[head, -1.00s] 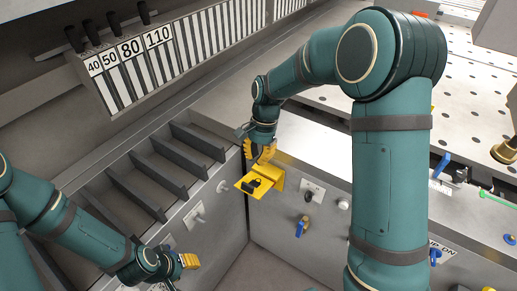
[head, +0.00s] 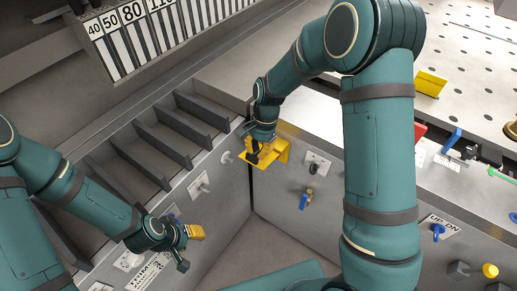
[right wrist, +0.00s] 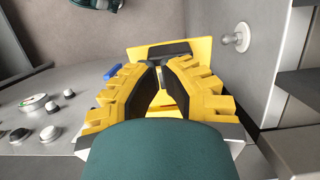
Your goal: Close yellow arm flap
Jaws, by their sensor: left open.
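The yellow arm flap (head: 284,151) is at the front corner of the machine, where two grey panels meet. It also shows in the right wrist view (right wrist: 138,53), with a dark handle (right wrist: 170,49) on it. My right gripper (head: 254,154) is over the flap, and its fingers hide part of it. In the right wrist view its fingertips (right wrist: 161,69) are close together with a narrow gap, just before the handle; whether they touch it cannot be told. My left gripper (head: 197,232) is open and empty in front of the left panel, away from the flap.
A blue-handled valve (head: 305,200) and a black knob (head: 312,169) are on the panel right of the flap. A white knob (head: 226,157) is on the left panel. Dark slats (head: 160,145) lie behind it. A perforated table (head: 470,60) is at the right.

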